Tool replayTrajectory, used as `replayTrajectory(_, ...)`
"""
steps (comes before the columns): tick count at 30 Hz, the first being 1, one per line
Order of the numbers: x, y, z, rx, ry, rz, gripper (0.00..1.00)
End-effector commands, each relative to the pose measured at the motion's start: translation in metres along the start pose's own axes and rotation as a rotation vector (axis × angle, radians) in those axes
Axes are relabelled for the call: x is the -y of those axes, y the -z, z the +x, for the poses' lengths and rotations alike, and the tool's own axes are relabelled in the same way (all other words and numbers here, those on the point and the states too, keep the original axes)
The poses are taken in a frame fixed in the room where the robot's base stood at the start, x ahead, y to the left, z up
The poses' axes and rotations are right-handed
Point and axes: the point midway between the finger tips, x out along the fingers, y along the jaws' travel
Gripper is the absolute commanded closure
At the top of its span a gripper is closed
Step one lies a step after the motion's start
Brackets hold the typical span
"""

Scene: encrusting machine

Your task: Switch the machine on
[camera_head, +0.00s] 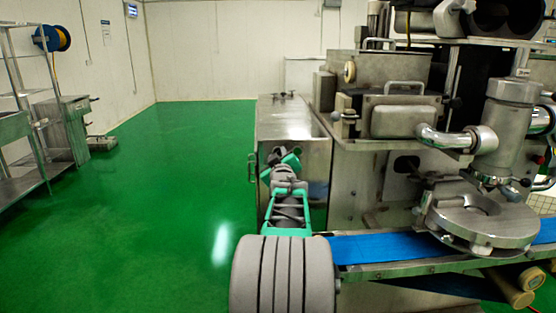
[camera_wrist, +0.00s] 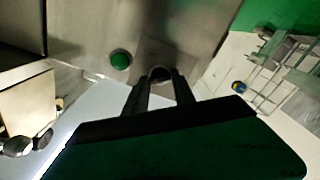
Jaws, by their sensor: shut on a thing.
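The encrusting machine (camera_head: 350,170) is a large steel unit on the right in the head view. Its lower steel cabinet (camera_head: 310,145) stands in front of my arm. In the wrist view, a dark round knob (camera_wrist: 160,74) sits on the steel panel, between the tips of my gripper (camera_wrist: 160,84). The fingers are shut on the knob and hide part of it. A green round button (camera_wrist: 121,60) is on the same panel, left of the knob and apart from the fingers. In the head view, my gripper (camera_head: 275,155) is at the cabinet, and the knob cannot be made out.
A blue conveyor belt (camera_head: 385,246) runs out at the lower right, under a round steel head (camera_head: 482,220). The green floor (camera_head: 170,200) is clear to the left. Steel shelving (camera_head: 25,130) and a small cabinet stand along the left wall.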

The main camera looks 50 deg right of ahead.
Motion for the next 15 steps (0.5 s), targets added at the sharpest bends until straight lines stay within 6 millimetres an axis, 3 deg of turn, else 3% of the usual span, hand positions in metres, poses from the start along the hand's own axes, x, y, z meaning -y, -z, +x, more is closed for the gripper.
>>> replayTrajectory(15, 0.0012, -0.0037, 0.0000, -0.002, -0.003, 0.436, 1.00)
